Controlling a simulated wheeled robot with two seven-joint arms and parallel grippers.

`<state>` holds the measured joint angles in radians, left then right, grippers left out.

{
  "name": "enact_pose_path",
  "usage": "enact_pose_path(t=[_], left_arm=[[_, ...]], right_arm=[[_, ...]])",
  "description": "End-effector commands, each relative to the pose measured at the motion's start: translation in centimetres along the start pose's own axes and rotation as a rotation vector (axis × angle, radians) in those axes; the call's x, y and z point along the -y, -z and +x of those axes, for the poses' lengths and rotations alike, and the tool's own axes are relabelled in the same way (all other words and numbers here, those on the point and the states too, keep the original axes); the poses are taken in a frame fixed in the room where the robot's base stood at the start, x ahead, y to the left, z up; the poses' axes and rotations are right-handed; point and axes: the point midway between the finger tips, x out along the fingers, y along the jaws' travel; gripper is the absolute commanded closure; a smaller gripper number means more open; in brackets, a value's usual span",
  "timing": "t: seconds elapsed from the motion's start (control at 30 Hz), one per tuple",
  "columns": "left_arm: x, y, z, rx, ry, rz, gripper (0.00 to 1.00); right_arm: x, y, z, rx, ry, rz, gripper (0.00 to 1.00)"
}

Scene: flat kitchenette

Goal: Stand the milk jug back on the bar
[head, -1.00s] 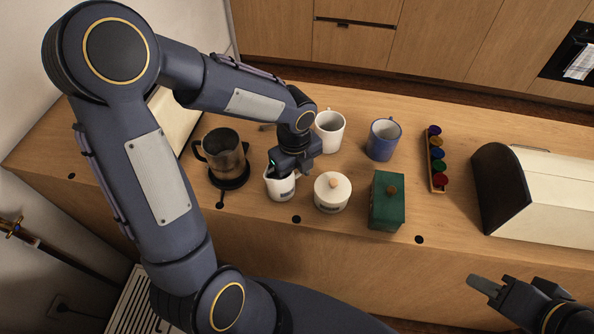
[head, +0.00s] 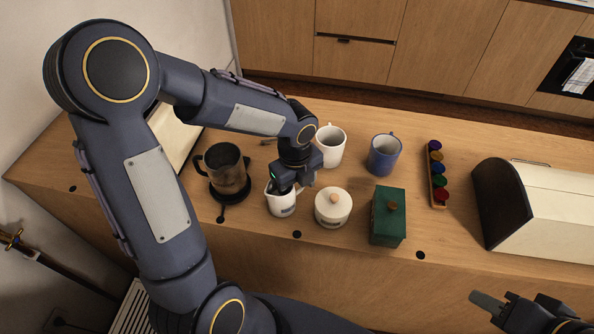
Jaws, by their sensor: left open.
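The milk jug (head: 282,207) is small and white with a dark mark on its front. It stands upright on the wooden bar (head: 150,208), between the dark metal pitcher and the lidded white pot. My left gripper (head: 286,186) is open and points down right at the jug's top, overlapping its rim in the head view. The fingertips and the jug's handle are largely hidden, and I cannot tell whether they touch. My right gripper (head: 488,304) is at the lower right, in front of the bar and away from the jug; only part of its fingers shows.
Close around the jug are the pitcher (head: 227,172), lidded pot (head: 333,208), green box (head: 388,218) and white mug (head: 331,147). A blue mug (head: 384,157), capsule rack (head: 437,175) and bread bin (head: 543,208) stand further right.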

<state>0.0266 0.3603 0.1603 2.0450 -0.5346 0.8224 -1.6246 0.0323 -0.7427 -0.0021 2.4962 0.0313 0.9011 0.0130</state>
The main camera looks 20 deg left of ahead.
Motion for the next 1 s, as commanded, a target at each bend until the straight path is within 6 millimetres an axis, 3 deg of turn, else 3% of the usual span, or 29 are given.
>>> enact_pose_path(t=[0.4,0.7,0.77,0.87,1.0], left_arm=[[0.1,0.0,-8.6,0.002,0.006,0.000,0.42],[-0.5,0.1,-11.6,-0.001,0.013,-0.055,0.42],[-1.5,0.2,-12.2,-0.004,0.034,-0.157,0.42],[-4.1,0.8,-13.2,-0.030,0.094,-0.465,0.42],[-8.5,2.7,-14.0,-0.143,0.202,-1.063,0.42]], right_arm=[[0.1,0.1,-0.2,0.000,0.000,0.000,0.64],[0.1,0.1,-0.2,0.000,0.000,0.000,0.64],[0.1,0.1,-0.3,0.000,0.000,0.000,0.64],[0.1,0.1,-0.2,0.000,0.000,0.000,0.64],[0.1,0.1,-0.2,0.000,0.000,0.000,0.64]])
